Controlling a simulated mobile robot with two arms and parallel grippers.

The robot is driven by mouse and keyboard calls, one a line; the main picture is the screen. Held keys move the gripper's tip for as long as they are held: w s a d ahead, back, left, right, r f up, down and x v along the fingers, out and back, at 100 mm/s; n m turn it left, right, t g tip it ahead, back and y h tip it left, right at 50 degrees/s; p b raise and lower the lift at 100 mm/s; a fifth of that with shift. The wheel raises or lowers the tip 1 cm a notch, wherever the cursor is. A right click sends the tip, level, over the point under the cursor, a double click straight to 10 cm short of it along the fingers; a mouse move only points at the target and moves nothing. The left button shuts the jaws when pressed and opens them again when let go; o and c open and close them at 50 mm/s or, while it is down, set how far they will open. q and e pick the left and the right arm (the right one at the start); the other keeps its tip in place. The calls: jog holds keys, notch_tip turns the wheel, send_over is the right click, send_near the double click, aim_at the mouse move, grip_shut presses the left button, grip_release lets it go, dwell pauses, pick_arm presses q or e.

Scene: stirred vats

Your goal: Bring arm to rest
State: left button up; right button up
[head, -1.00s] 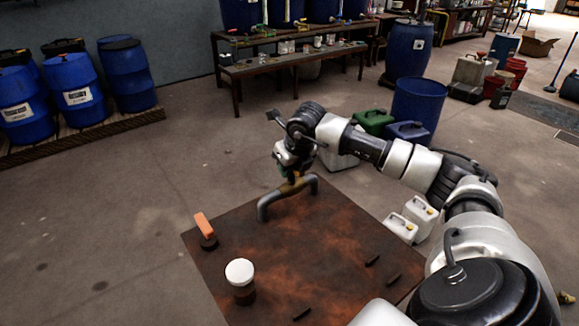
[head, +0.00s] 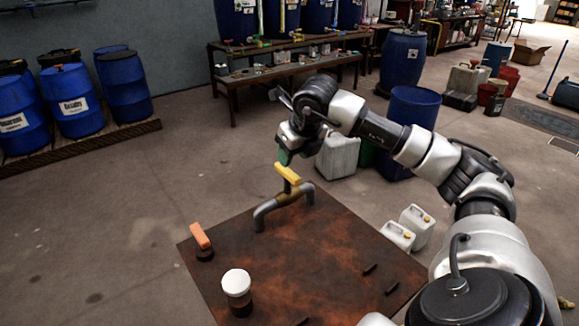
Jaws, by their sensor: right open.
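My right arm reaches in from the right, over the far right side of a rust-brown table top (head: 300,262). My right gripper (head: 283,157) is at the arm's end, open and pointing down, with a green part showing at its fingers. It is just above and apart from the yellow handle (head: 288,173) of a valve on a grey bent pipe (head: 262,216). A jar with a white lid (head: 236,282) stands near the front left. An orange handle (head: 200,236) on a dark base is at the left edge. My left gripper is not in view.
Two white jugs (head: 408,229) stand on the floor right of the table. Blue barrels (head: 72,100) stand on a pallet at the left. Behind the gripper are a pale canister (head: 337,157) and an open blue drum (head: 412,120). The floor left of the table is clear.

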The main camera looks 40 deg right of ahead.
jog(key=shift+v, duration=0.9)
